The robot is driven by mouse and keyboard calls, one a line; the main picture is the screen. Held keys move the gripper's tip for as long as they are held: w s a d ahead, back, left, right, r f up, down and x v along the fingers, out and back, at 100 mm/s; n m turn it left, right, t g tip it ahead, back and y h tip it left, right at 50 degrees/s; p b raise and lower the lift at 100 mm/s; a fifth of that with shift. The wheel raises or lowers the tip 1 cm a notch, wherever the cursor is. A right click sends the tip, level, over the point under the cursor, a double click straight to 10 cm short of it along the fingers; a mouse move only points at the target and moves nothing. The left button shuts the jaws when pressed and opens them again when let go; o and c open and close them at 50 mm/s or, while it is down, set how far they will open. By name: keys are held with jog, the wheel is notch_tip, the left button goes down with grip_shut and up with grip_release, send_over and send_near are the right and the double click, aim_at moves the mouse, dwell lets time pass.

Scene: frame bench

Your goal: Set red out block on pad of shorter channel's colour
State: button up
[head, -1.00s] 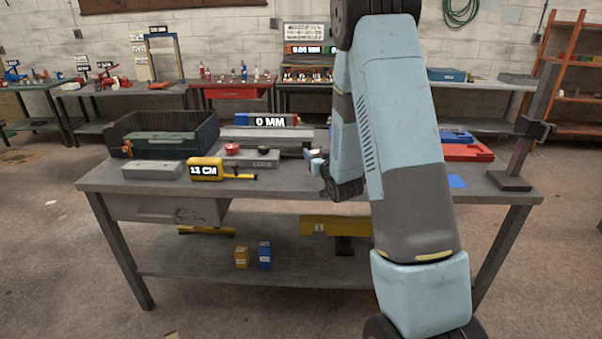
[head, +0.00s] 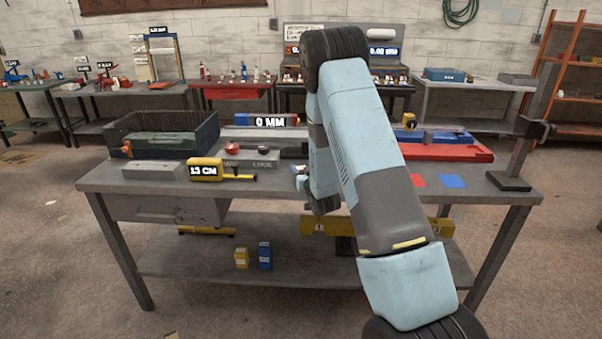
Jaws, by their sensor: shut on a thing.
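A red channel (head: 445,153) lies at the right of the bench, with a blue channel (head: 450,137) behind it. The blue one looks shorter, though my arm hides part of the left side of both. A red pad (head: 418,181) and a blue pad (head: 452,181) lie flat side by side in front of them. My gripper (head: 300,178) is low over the middle of the bench, left of the pads, mostly hidden by my wrist. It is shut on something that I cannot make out. I cannot clearly identify the red out block.
A dark open bin (head: 208,138), a grey block (head: 152,169), a yellow 13 CM gauge (head: 206,169) and a 0 MM display (head: 270,121) occupy the left and middle. A grey post (head: 530,130) stands at the right edge. Bare bench top surrounds the pads.

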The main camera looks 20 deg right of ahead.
jog(key=shift+f, duration=0.45)
jog(key=o, duration=1.1)
jog(key=shift+c, duration=0.2)
